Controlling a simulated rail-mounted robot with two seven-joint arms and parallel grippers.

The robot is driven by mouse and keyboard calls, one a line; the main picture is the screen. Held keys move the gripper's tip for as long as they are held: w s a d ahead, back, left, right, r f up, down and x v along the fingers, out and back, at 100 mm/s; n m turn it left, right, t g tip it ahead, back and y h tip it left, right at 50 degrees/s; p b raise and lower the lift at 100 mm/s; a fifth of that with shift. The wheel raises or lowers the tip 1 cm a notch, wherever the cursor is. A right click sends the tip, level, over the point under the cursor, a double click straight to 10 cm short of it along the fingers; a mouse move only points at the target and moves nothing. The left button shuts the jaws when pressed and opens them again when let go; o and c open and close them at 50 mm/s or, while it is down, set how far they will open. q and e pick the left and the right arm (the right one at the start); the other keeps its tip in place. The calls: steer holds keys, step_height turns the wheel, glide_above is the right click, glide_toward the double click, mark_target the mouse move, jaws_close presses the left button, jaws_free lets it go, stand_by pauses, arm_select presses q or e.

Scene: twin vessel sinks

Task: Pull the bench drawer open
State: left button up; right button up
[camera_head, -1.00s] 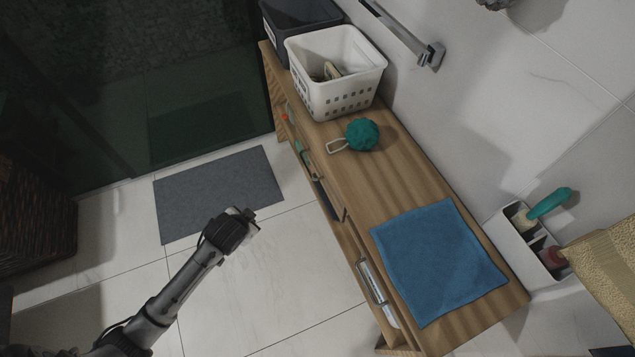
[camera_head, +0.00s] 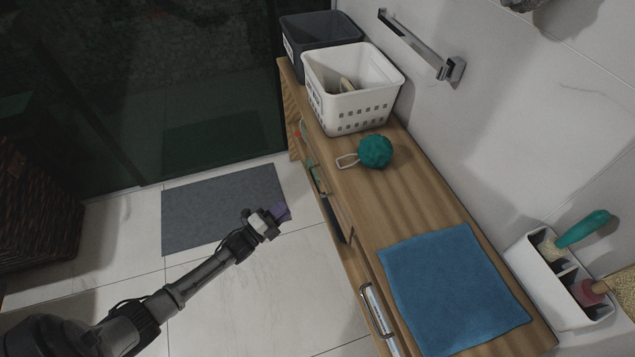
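The wooden bench (camera_head: 405,205) runs along the wall from upper left to lower right. Its front faces left and is seen steeply from above. A metal bar handle (camera_head: 376,311) shows on the front near the lower end, and a second handle (camera_head: 316,178) sits farther up. How far any drawer stands out is hard to tell. My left gripper (camera_head: 279,212) is over the floor to the left of the bench front, apart from both handles. My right gripper is out of view.
On the bench are a dark bin (camera_head: 318,32), a white basket (camera_head: 350,98), a green bath puff (camera_head: 375,151) and a blue towel (camera_head: 452,288). A grey mat (camera_head: 205,212) lies on the floor left of the bench. A white caddy (camera_head: 549,282) stands at the right.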

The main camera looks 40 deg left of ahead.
mark_target(316, 182)
arm_select(q)
steer(key=shift+m, duration=0.4)
steer(key=b+x, duration=0.6)
steer(key=x, duration=0.7)
steer(key=shift+w+d+r, duration=0.1)
steer(key=shift+w+d, duration=0.1)
steer(key=shift+w, duration=0.1)
jaws_close()
